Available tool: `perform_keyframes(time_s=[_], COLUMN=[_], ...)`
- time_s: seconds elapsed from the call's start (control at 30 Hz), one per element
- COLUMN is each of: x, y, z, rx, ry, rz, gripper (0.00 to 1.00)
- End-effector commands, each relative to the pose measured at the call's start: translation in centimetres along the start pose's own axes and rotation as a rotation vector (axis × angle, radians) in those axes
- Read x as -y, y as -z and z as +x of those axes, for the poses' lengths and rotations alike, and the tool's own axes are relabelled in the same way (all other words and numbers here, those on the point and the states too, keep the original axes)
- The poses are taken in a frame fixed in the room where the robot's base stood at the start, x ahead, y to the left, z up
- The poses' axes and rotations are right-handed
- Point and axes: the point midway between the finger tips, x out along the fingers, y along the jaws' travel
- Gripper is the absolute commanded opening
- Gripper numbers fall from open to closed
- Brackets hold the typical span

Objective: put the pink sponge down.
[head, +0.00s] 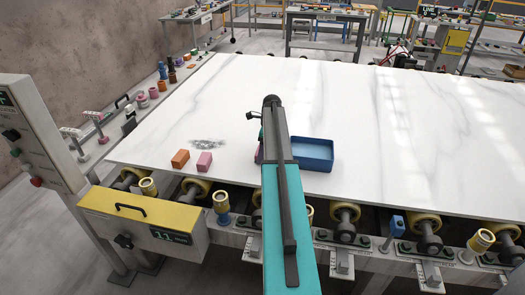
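A pink block (204,161), which looks like the pink sponge, rests on the white stone slab (400,130) near its front left edge. An orange block (180,158) sits just left of it, with a small gap between them. My arm reaches up from the bottom of the head view, to the right of both blocks. My gripper is mostly hidden behind the arm; a small dark and reddish part (259,153) shows at the arm's left edge. I cannot tell whether its fingers are open or shut, or whether it holds anything.
A blue tray (312,167) stands on the slab just right of my arm. A grey patch (207,142) lies behind the pink block. A control panel (40,140) rises at the left. Rollers and clamps line the front edge. The slab's right side is clear.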

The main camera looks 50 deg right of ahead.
Motion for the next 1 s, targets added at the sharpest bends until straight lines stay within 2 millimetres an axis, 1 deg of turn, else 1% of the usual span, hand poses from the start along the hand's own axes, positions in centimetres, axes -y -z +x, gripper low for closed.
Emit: perform_keyframes(time_s=[0.43, 0.47, 0.5, 0.57, 0.87, 1.0], x=[0.03, 0.03, 0.04, 0.04, 0.04, 0.04], y=[0.08, 0.08, 0.08, 0.09, 0.10, 0.06], z=[0.38, 0.40, 0.36, 0.36, 0.32, -0.04], rx=[0.000, 0.000, 0.000, 0.000, 0.000, 0.000], ry=[0.001, 0.001, 0.001, 0.001, 0.001, 0.001], rz=[0.000, 0.000, 0.000, 0.000, 0.001, 0.001], gripper=[0.59, 0.79, 0.86, 0.96, 0.96, 0.96])
